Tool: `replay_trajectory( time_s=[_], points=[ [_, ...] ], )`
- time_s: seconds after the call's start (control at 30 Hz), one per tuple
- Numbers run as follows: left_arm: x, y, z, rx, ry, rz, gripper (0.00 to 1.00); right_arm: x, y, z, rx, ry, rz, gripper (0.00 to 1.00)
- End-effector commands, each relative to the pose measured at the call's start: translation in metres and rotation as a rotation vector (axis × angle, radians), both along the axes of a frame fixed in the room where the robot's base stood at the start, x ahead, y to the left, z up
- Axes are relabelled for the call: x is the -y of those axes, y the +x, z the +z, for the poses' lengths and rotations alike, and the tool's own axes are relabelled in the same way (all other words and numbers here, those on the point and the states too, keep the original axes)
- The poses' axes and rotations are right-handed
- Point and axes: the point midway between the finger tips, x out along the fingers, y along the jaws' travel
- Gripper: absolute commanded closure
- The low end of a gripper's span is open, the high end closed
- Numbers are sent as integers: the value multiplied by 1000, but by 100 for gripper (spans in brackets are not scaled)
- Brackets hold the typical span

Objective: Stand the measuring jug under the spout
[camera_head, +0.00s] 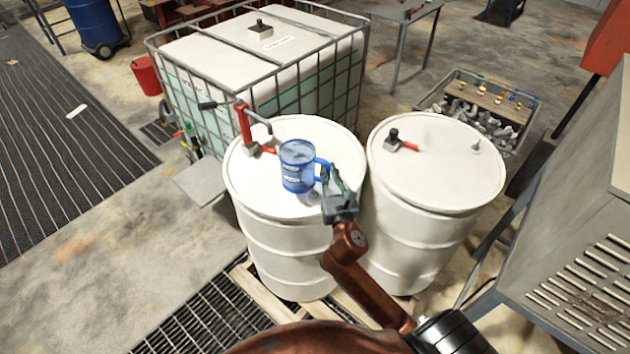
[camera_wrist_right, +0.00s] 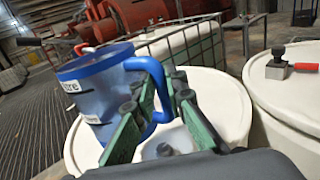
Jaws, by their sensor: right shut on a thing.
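The measuring jug (camera_head: 297,166) is blue and see-through with white labels. It is upright over the top of the left white drum (camera_head: 262,205); I cannot tell whether it touches the lid. My right gripper (camera_head: 331,180) is shut on the jug's blue handle, on the jug's right side. In the right wrist view the green fingers (camera_wrist_right: 155,108) close around the handle, and the jug (camera_wrist_right: 95,95) shows at left. A red hand pump (camera_head: 244,125) with a grey curved spout (camera_head: 262,121) stands on the same drum, behind and left of the jug. My left gripper is not in view.
A second white drum (camera_head: 440,170) with a red-handled valve (camera_head: 398,142) stands close at right. A caged white tank (camera_head: 255,60) is behind. A grey bin of scrap (camera_head: 482,105) is at back right, and a grey slotted cabinet (camera_head: 580,250) is at right.

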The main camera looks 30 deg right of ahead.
Motion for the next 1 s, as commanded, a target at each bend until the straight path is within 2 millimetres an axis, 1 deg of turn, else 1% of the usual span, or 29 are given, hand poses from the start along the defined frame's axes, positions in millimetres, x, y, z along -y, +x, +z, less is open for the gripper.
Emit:
replay_trajectory(
  time_s=[0.03, 0.1, 0.23, 0.33, 0.47, 0.53, 0.63, 0.73, 1.0],
  points=[
    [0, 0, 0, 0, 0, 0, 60, -1, 13, -5, 1, 3, 0, 100],
    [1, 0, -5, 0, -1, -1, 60, -1, 24, -23, -2, 3, -2, 100],
    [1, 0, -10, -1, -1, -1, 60, -2, 41, -44, -1, 3, -1, 100],
    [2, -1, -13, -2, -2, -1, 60, -3, 50, -53, 1, 2, 0, 100],
    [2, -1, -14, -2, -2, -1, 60, -3, 55, -59, 2, 0, 0, 100],
    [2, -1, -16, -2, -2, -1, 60, -3, 60, -67, -1, 3, 0, 100],
    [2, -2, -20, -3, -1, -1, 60, -3, 59, -84, -3, 4, -1, 100],
    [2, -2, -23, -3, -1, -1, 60, -3, 59, -93, 0, 3, 0, 100],
    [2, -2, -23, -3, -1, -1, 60, -3, 59, -94, 1, -1, 1, 100]
  ],
)
